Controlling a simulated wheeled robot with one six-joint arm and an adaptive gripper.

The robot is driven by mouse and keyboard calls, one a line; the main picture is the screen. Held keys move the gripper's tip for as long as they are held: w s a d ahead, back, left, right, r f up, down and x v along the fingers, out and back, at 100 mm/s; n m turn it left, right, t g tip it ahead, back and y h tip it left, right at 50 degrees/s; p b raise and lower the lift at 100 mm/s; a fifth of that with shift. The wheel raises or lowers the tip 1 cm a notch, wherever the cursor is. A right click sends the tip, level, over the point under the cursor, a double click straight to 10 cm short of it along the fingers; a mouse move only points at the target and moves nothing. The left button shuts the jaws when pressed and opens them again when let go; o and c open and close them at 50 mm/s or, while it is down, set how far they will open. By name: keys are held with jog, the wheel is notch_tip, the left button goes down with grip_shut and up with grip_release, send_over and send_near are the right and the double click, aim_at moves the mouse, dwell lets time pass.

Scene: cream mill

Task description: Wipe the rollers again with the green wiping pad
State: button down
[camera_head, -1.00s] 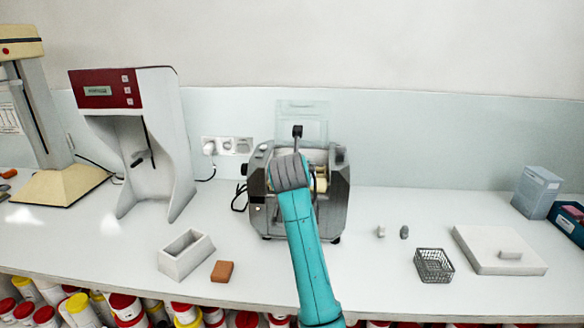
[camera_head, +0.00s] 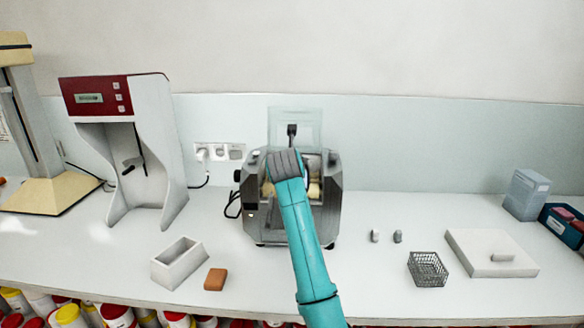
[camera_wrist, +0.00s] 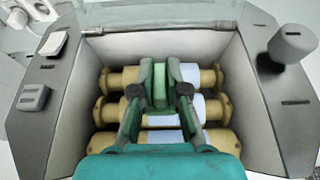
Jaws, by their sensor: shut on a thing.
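The grey roller mill (camera_head: 331,208) stands on the counter in the middle of the head view, with my teal arm reaching over it. In the wrist view I look down into its open trough. Three tan rollers lie across it: a back one (camera_wrist: 208,77), a middle one (camera_wrist: 215,109) and a front one (camera_wrist: 218,140). Their middle parts show pale bluish-white areas. My gripper (camera_wrist: 160,68) is shut on the green wiping pad (camera_wrist: 160,84), held upright over the back and middle rollers. I cannot tell whether the pad touches them. The head view hides the pad.
On the counter are a white open box (camera_head: 177,263), a brown block (camera_head: 215,279), a wire basket (camera_head: 428,270) and a white slab (camera_head: 492,253). A red-and-white machine (camera_head: 160,140) stands left.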

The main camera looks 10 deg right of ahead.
jog(key=shift+w+d, duration=0.3)
jog(key=shift+w, duration=0.55)
jog(key=shift+w+d, duration=0.25)
jog(key=shift+w, duration=0.55)
jog(key=shift+s+a+f, duration=0.1)
jog(key=shift+s+a, duration=0.3)
jog(key=shift+s, duration=0.75)
jog(key=shift+s+a, duration=0.35)
jog(key=shift+s, duration=0.8)
jog(key=shift+s+a+f, duration=0.1)
jog(key=shift+s+a, duration=0.3)
jog(key=shift+s, duration=0.75)
jog(key=shift+s+a+r, duration=0.1)
jog(key=shift+s+a, duration=0.1)
jog(key=shift+s, duration=0.35)
jog(key=shift+s+a+r, duration=0.1)
jog(key=shift+s+a, duration=0.05)
jog(key=shift+s, duration=0.4)
notch_tip(320, 180, up, 8)
jog(key=shift+d, duration=0.1)
